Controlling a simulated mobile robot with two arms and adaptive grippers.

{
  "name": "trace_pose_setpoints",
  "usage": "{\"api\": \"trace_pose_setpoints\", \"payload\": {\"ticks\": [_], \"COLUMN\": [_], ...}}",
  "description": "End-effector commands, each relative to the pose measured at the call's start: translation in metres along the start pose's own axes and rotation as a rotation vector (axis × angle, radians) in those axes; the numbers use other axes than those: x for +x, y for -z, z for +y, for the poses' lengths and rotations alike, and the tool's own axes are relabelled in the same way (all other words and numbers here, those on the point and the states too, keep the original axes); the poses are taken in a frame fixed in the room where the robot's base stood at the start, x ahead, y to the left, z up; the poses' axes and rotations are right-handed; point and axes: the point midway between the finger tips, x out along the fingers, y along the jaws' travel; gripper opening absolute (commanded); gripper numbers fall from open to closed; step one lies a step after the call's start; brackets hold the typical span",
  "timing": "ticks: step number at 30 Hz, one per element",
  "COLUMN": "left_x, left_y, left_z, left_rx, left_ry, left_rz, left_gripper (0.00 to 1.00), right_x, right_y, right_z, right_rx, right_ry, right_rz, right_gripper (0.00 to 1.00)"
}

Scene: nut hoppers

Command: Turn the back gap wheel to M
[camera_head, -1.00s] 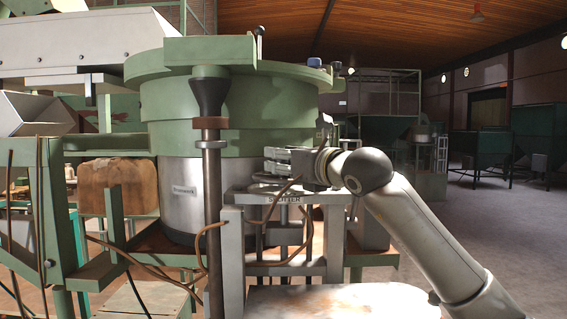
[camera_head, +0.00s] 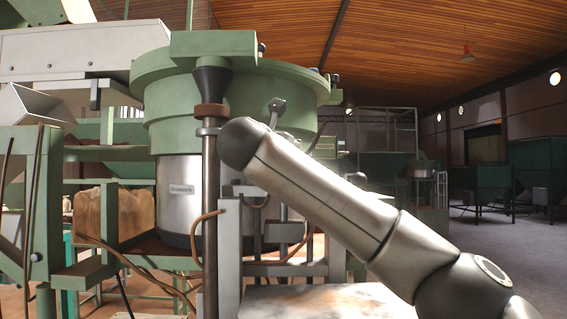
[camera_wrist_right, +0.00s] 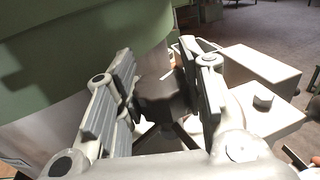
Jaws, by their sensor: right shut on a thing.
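In the right wrist view a dark wheel hub (camera_wrist_right: 160,97) with dark spokes below it and a small white mark sits between the fingers of my right gripper (camera_wrist_right: 165,88). The fingers are closed on it from both sides. I take it to be the back gap wheel; no letter is readable, so its setting cannot be told. In the head view my right arm crosses in front of the grey frame (camera_head: 230,255) and hides the wheel, its scale and the gripper. My left gripper is not in view.
The green bowl (camera_head: 178,100) with its steel lower drum (camera_head: 178,215) stands right behind the frame. A dark post (camera_head: 211,220) rises at its front left. A brown cable hangs beside it. A pale worn surface (camera_head: 310,298) lies in front; open floor is at the right.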

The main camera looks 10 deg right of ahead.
Motion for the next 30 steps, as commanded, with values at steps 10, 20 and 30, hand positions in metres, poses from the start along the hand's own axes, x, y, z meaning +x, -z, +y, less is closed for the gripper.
{"api": "trace_pose_setpoints", "payload": {"ticks": [10, 20, 30], "left_x": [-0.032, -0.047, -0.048], "left_y": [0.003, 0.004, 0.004], "left_z": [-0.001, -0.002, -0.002], "left_rx": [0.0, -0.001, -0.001], "left_ry": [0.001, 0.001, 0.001], "left_rz": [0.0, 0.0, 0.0], "left_gripper": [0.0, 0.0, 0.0], "right_x": [0.0, 0.0, 0.0], "right_y": [-0.005, -0.002, 0.001], "right_z": [0.001, 0.0, 0.0], "right_rx": [-0.001, -0.002, -0.001], "right_ry": [0.258, 0.369, 0.388], "right_rz": [0.002, 0.003, 0.004], "right_gripper": [0.13, 0.13, 0.13]}}
